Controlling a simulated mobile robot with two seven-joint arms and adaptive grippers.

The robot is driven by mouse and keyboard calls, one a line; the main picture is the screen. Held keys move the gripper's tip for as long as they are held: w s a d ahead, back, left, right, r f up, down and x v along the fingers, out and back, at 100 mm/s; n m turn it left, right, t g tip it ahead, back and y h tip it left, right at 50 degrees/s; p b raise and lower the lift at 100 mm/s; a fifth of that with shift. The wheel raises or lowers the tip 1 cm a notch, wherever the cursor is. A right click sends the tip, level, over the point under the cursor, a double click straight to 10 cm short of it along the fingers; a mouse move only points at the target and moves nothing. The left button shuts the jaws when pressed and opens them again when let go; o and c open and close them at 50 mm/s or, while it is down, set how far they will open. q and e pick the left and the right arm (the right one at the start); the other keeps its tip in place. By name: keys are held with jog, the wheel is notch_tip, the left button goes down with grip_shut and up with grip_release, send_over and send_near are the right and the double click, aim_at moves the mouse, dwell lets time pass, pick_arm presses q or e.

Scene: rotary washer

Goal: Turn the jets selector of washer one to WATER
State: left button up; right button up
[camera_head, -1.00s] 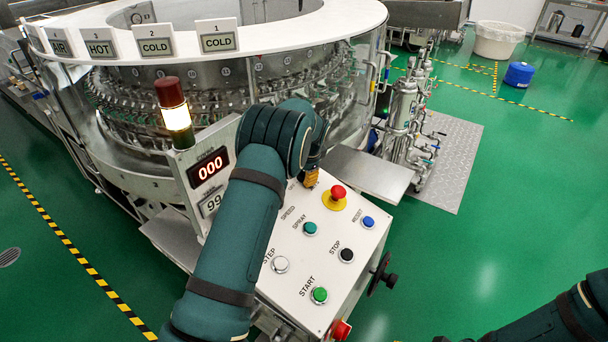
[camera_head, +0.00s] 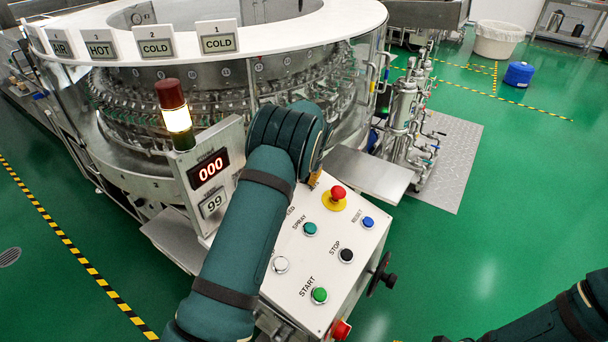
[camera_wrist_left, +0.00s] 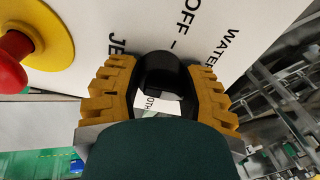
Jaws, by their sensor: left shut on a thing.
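The jets selector is a black knob (camera_wrist_left: 158,65) on the white control panel (camera_head: 318,262), with OFF, WATER and part of a third label printed around it in the left wrist view. My left gripper (camera_wrist_left: 165,78) has its yellow fingers on both sides of the knob, shut on it. I cannot tell which label the knob points to. In the head view my left arm hides the knob, and only a bit of yellow finger (camera_head: 314,179) shows. My right arm enters at the lower right; its gripper is out of view.
A red emergency button (camera_head: 338,192) on a yellow base sits close beside the left gripper. Spray (camera_head: 310,229), stop (camera_head: 346,255), start (camera_head: 319,295) and reset (camera_head: 368,222) buttons are on the panel. A lit signal lamp (camera_head: 175,117) stands left of my arm.

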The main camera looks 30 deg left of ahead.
pick_arm(q)
jog(key=n, duration=0.4)
jog(key=shift+n, duration=0.4)
dwell(0.4)
jog(key=o, duration=1.2)
jog(key=v, duration=1.2)
jog(key=shift+d, duration=0.3)
jog(key=shift+f, duration=0.1)
